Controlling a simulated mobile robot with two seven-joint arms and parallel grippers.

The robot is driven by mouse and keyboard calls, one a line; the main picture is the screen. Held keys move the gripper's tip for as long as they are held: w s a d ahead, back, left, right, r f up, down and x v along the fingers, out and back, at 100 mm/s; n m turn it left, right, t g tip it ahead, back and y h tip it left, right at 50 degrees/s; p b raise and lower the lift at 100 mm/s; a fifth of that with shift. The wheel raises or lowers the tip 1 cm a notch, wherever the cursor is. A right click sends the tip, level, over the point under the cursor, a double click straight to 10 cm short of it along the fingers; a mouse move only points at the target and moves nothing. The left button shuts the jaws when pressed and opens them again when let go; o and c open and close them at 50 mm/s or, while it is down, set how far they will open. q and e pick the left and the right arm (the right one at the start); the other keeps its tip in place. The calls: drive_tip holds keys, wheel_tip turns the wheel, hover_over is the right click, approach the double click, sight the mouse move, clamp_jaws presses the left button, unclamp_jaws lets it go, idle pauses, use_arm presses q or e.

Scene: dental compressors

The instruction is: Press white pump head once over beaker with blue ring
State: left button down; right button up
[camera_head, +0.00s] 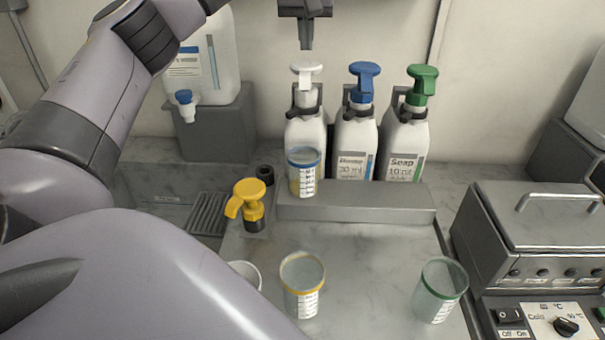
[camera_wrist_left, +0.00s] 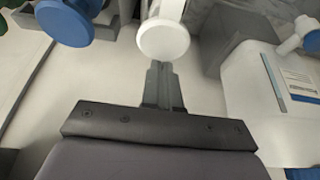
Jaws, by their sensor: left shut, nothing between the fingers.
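The white pump head (camera_head: 306,69) tops the leftmost of three bottles in the rack; its round white top also shows in the left wrist view (camera_wrist_left: 163,40). The beaker with the blue ring (camera_head: 303,172) stands upright in front of that bottle, below the white pump, with some yellowish liquid in it. My left gripper (camera_head: 306,46) is shut and empty, pointing down just above the white pump head. In the left wrist view its fingers (camera_wrist_left: 161,70) appear close to the pump top; I cannot tell whether they touch. My right gripper is not in view.
Blue (camera_head: 364,76) and green (camera_head: 421,82) pump heads stand to the right. A metal-lidded box (camera_head: 540,225) stands right, a canister (camera_head: 207,62) left.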

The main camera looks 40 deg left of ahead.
use_arm(q)
wheel_tip(320, 180, up, 5)
drive_tip(key=shift+f, duration=0.1)
idle(0.3)
idle(0.5)
